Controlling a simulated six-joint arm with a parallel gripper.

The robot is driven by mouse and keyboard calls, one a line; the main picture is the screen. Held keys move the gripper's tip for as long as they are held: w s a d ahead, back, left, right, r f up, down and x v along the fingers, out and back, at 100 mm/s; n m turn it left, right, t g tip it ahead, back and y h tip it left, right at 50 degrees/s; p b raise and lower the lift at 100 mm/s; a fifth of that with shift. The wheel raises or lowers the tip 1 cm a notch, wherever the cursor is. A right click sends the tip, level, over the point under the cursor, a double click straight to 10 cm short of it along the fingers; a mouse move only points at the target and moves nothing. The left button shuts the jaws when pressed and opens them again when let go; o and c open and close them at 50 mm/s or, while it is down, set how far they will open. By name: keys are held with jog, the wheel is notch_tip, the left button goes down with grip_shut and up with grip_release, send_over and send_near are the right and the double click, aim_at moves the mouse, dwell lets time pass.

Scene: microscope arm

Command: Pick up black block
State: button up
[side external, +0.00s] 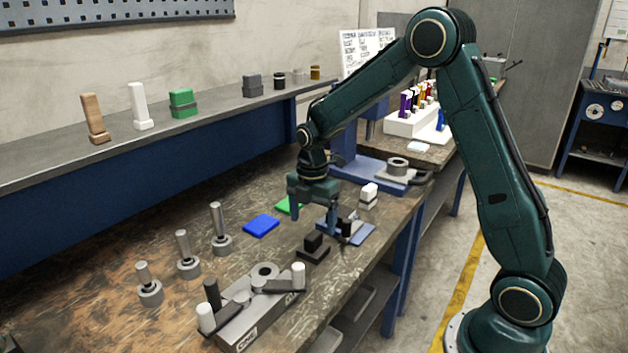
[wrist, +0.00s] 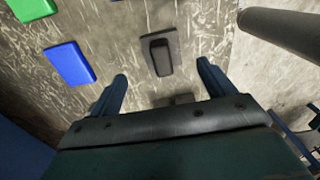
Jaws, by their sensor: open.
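A black block (side external: 313,241) stands upright on a dark flat base on the workbench, right of the blue plate. In the wrist view a black block (wrist: 160,57) on a dark base lies ahead of the fingertips, between their lines. My gripper (side external: 313,214) points down above the bench, close behind the block in the side view. Its two fingers are apart, with nothing between them, in the wrist view (wrist: 162,72). Another small dark piece (side external: 346,228) stands near a blue-grey plate, partly hidden by a finger.
A blue plate (side external: 261,226) and a green plate (side external: 287,206) lie to the left. Several metal posts (side external: 184,253) and a grey fixture with cylinders (side external: 246,334) stand in front. A white-topped block (side external: 369,192) stands to the right, near the bench edge.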

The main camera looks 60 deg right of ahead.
aim_at(313, 235)
jog(key=shift+f, duration=1.2)
jog(key=shift+s+f, duration=0.15)
jog(key=shift+f, duration=2.45)
jog(key=shift+r, duration=0.1)
jog(key=c, duration=1.4)
